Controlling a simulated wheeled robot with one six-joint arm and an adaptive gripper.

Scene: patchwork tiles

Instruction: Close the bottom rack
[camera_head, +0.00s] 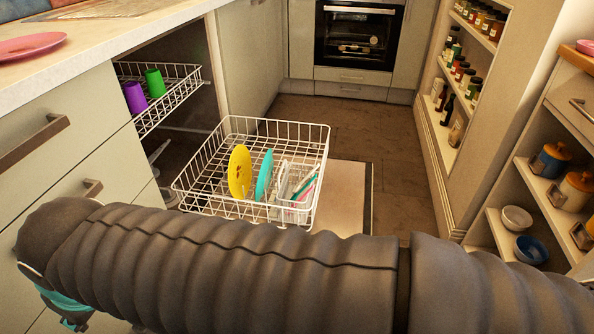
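The bottom rack (205,169) is a white wire basket pulled out of the dishwasher over its lowered door (343,190). It holds a yellow plate (240,172), a teal plate (264,176) and a cutlery basket (298,186) with utensils. The upper rack (168,103), with a purple cup (134,97) and a green cup (155,82), sits inside the dishwasher opening. My dark ribbed arm crosses the foreground and hides the rack's near surroundings. A teal part of my arm's end shows at lower left; the gripper's fingers are not visible.
Cabinet drawers (60,140) and a worktop (110,35) with a pink plate (30,46) stand at left. Open shelves with jars and bowls (516,218) line the right. An oven (356,36) is at the back. Brown floor (395,150) is clear between.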

